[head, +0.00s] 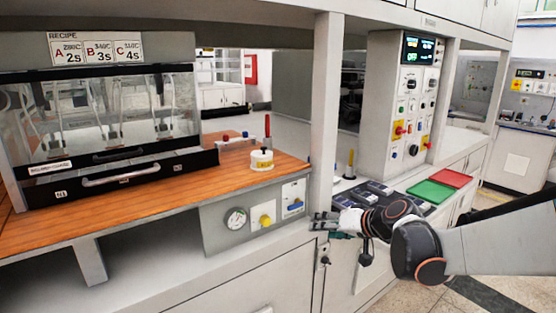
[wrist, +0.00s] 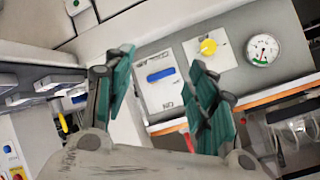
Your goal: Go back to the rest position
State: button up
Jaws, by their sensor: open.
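My gripper (head: 322,224) is in front of the bench in the head view, beside the white post and just right of the grey gauge panel. In the wrist view my gripper (wrist: 165,105) shows two teal-padded fingers spread apart. Nothing is between them. Behind the fingers is a panel with a blue switch (wrist: 161,75), a yellow knob (wrist: 208,47) and a round gauge (wrist: 263,50). The blue switch also shows in the head view (head: 294,207), just left of my gripper. I cannot tell the exact gap between fingers and panel.
A clear-fronted cabinet (head: 110,115) stands on the wooden bench top (head: 150,205) with a white and yellow pot (head: 262,160). The white post (head: 326,110) rises near my gripper. Right are a control tower (head: 403,110), a green plate (head: 430,191) and a red plate (head: 451,178).

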jog(key=s+d+g+h, duration=0.1)
jog(key=s+d+h, duration=0.2)
jog(key=s, duration=1.3)
jog(key=s+d+g+h, duration=0.1)
jog(key=s+d+h, duration=0.2)
jog(key=s, duration=1.2)
jog(key=shift+s+d+f+h, duration=0.15)
jog(key=shift+s+f+h, duration=0.1)
jog(key=shift+s+h, duration=0.15)
